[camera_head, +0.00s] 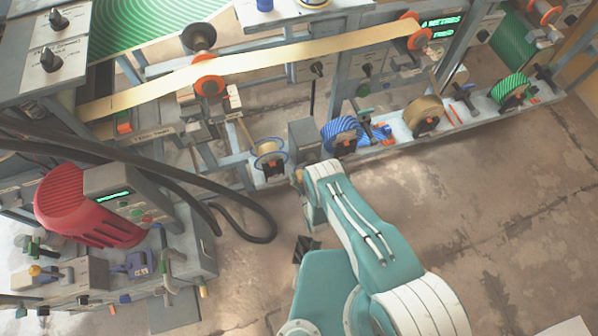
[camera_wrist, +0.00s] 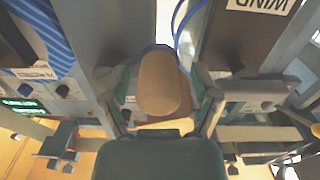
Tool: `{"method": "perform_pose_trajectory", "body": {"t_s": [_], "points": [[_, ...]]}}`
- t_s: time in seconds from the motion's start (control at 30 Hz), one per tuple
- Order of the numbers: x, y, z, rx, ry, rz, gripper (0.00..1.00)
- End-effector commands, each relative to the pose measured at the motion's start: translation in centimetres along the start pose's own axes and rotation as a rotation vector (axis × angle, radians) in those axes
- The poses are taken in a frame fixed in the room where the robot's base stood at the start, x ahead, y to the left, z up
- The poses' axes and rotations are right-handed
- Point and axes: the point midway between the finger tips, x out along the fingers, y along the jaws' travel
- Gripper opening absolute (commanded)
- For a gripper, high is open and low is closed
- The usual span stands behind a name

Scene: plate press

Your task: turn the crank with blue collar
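In the wrist view a tan rounded crank handle (camera_wrist: 160,84) lies between the two fingers of my gripper (camera_wrist: 162,95). The fingers stand on either side of it, with narrow gaps showing, so the gripper looks open around the handle. A blue curved edge (camera_wrist: 178,28) shows behind the handle; I cannot tell whether it is the collar. In the head view my arm (camera_head: 350,215) reaches toward the machine's low rail and hides the fingers and most of the crank. A blue-rimmed reel (camera_head: 268,152) stands just left of the arm's far end.
Along the rail are a blue striped roll (camera_head: 341,133), a tan roll (camera_head: 424,115) and a green striped roll (camera_head: 510,91). A red-covered unit (camera_head: 80,205) and black hoses (camera_head: 235,225) lie to the left.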

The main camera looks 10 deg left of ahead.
Motion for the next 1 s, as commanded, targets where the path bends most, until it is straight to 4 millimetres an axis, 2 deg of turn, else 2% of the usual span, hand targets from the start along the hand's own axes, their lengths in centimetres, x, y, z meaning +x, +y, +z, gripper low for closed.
{"method": "perform_pose_trajectory", "body": {"t_s": [0.03, 0.07, 0.1, 0.17, 0.2, 1.0], "points": [[0.01, 0.03, -0.01, 0.000, 0.000, 0.000, 0.60], [0.02, 0.02, 0.00, 0.000, 0.000, 0.000, 0.47], [0.03, 0.01, 0.01, 0.000, 0.000, 0.000, 0.29], [0.05, -0.01, 0.03, -0.001, -0.001, 0.001, 0.02], [0.08, -0.02, 0.04, -0.001, -0.001, 0.001, 0.00], [0.79, 0.09, -0.22, 0.021, 0.003, 0.000, 0.00]]}}
